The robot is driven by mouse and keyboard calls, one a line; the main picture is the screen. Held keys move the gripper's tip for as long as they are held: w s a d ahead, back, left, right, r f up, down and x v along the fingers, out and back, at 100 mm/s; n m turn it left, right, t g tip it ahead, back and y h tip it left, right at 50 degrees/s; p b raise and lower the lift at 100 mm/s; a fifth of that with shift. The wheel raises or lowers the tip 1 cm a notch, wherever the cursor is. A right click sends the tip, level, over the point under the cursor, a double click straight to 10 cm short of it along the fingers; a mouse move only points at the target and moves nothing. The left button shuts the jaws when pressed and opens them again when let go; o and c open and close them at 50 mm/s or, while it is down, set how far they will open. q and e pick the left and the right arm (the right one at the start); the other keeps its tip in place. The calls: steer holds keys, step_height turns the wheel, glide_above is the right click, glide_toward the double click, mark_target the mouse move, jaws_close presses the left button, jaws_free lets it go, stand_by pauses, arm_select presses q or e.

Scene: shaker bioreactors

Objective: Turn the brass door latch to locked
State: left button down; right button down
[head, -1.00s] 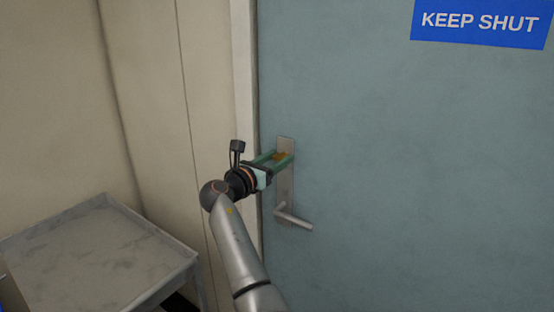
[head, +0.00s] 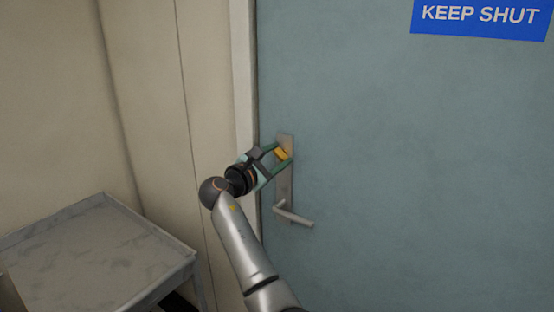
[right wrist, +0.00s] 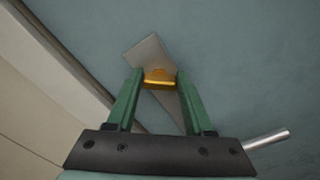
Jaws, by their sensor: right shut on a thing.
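The brass latch (head: 281,155) is on the upper part of a grey metal plate (head: 285,185) on the blue-green door (head: 420,170). My right gripper (head: 281,155) is at the plate with its green fingers shut on the latch. In the right wrist view the brass latch (right wrist: 160,78) sits between the two fingertips, and the plate (right wrist: 148,54) appears tilted behind it. In the head view the latch lies at a slant. My left gripper is not in view.
A silver lever handle (head: 294,214) sticks out to the right below the latch; it also shows in the right wrist view (right wrist: 266,140). A grey marbled cart top (head: 90,255) stands at lower left. A blue KEEP SHUT sign (head: 480,16) is on the door.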

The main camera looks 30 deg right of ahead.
steer(key=m+b, duration=0.1)
steer(key=m, duration=0.1)
steer(key=m+b, duration=0.2)
steer(key=m, duration=0.1)
steer(key=shift+s+d+f+m, duration=0.1)
steer(key=shift+f+m, duration=0.2)
steer(key=m+b, duration=0.2)
steer(key=m, duration=0.2)
steer(key=shift+b, duration=0.3)
steer(key=shift+m, duration=0.4)
steer(key=shift+c, duration=1.4)
jaws_free()
